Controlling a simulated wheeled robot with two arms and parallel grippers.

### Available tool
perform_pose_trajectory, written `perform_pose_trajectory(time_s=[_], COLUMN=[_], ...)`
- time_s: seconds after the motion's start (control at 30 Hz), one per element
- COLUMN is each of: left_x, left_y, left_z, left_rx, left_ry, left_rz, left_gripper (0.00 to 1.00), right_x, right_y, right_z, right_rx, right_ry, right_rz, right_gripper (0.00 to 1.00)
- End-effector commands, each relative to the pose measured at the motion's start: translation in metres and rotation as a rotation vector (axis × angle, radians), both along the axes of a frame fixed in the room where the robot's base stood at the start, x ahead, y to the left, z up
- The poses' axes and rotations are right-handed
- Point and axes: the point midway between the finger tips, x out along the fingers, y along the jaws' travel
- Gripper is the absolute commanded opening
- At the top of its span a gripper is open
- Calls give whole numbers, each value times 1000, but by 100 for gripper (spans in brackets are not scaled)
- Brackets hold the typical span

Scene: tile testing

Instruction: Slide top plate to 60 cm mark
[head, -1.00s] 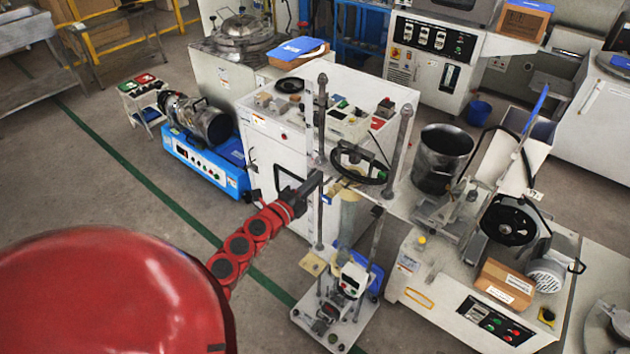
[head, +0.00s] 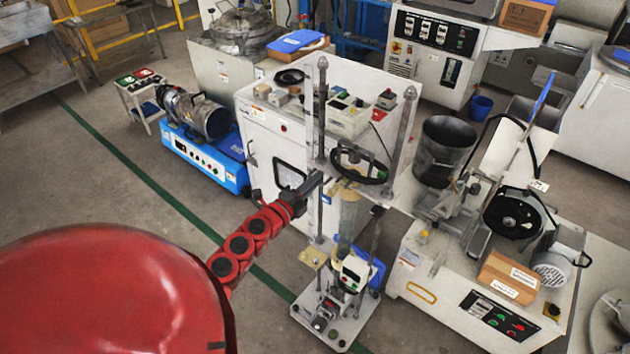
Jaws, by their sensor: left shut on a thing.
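A tall test stand has two upright metal posts (head: 403,130) and a pale base plate (head: 345,334) on the floor. Its top plate (head: 330,171) is a pale, level plate across the posts, with a black handwheel (head: 362,178) on it. My left gripper (head: 316,180) is dark, at the end of my red arm, and shut on the plate's left edge near the left post. The exact contact is too small to see clearly. No centimetre marks can be read. My right gripper is not in view.
A white cabinet (head: 268,150) stands close behind the stand. A white machine (head: 425,275) with a cardboard box (head: 508,275) stands to the right. A blue machine (head: 205,160) is at the left. Open floor lies front left, crossed by a green line (head: 150,183).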

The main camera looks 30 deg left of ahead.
Motion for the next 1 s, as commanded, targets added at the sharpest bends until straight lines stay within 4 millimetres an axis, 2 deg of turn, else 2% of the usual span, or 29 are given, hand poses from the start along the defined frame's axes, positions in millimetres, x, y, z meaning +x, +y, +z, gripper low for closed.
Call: perform_pose_trajectory(time_s=[0.1,0.63,1.0], left_x=[0,0,0], left_y=[1,1,1], left_z=[-13,-50,-53], left_rx=[0,0,0], left_ry=[1,1,1], left_rz=[2,2,2], left_gripper=[0,0,0], right_x=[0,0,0], right_y=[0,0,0], right_z=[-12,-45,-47], right_rx=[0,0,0], right_ry=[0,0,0], right_rz=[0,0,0], right_gripper=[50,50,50])
